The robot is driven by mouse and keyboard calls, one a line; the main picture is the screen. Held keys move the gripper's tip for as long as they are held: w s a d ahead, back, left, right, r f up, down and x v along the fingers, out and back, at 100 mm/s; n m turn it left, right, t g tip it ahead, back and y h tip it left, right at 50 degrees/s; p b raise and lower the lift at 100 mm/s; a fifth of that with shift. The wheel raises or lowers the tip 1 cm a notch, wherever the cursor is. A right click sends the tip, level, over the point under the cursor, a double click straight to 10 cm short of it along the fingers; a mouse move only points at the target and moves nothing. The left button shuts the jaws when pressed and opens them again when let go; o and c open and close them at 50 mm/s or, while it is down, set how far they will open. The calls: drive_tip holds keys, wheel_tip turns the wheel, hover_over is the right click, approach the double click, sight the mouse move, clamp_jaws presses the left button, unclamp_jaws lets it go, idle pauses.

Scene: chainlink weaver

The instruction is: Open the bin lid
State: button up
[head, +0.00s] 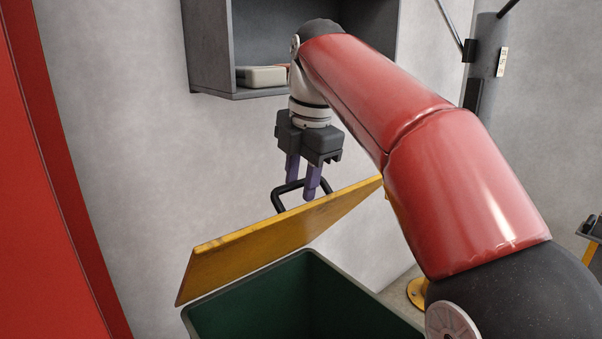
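The bin (258,281) is dark green with a grey rim and stands at the bottom centre of the head view. Its yellow lid (262,241) is raised and tilted, so the dark inside of the bin shows. A black loop handle (279,197) stands up from the lid's far edge. My gripper (302,190) points down at this handle, its two purple fingers on either side of the handle's top bar. Whether the fingers press on the bar cannot be made out.
A grey open wall shelf (212,50) with a light box (265,76) hangs behind my gripper. A red panel (45,190) stands at the left. A grey post (487,65) is at the back right. A yellow floor fitting (416,290) sits right of the bin.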

wheel_tip(320, 180, up, 7)
drive_tip(key=s, duration=0.1)
drive_tip(key=shift+d+r, duration=0.2)
drive_tip(key=shift+d, duration=0.2)
drive_tip(key=shift+s, duration=0.1)
